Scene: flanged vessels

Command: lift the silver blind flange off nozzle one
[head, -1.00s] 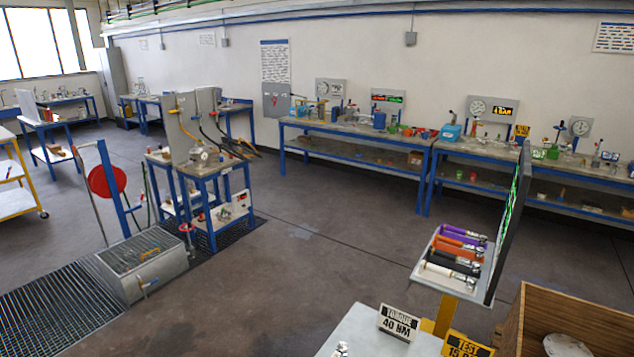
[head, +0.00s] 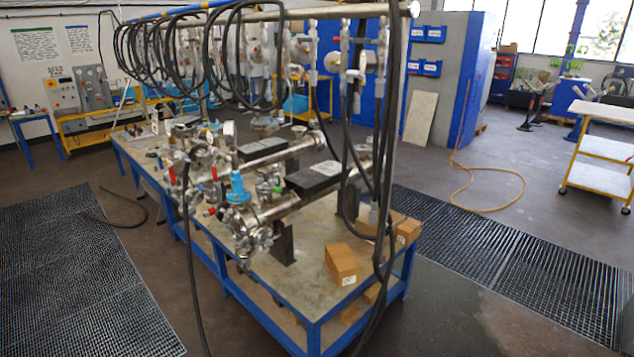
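Flanged vessels lie on a blue-framed bench in the middle of the head view. The nearer vessel (head: 285,205) is a horizontal metal cylinder with a bolted flanged end (head: 250,240) at its left. A second cylinder (head: 268,152) lies behind it. A blue fitting (head: 238,187) stands on top near the nearer flanged end. I cannot tell which part is nozzle one or pick out the silver blind flange among the crowded metal fittings. My gripper is not in view.
Black hoses (head: 385,150) hang from an overhead pipe (head: 300,14) across the bench front. A cardboard box (head: 342,263) sits on the bench's near end. Floor gratings (head: 75,270) lie left and right. An orange hose (head: 490,170) and a yellow cart (head: 600,178) are at the right.

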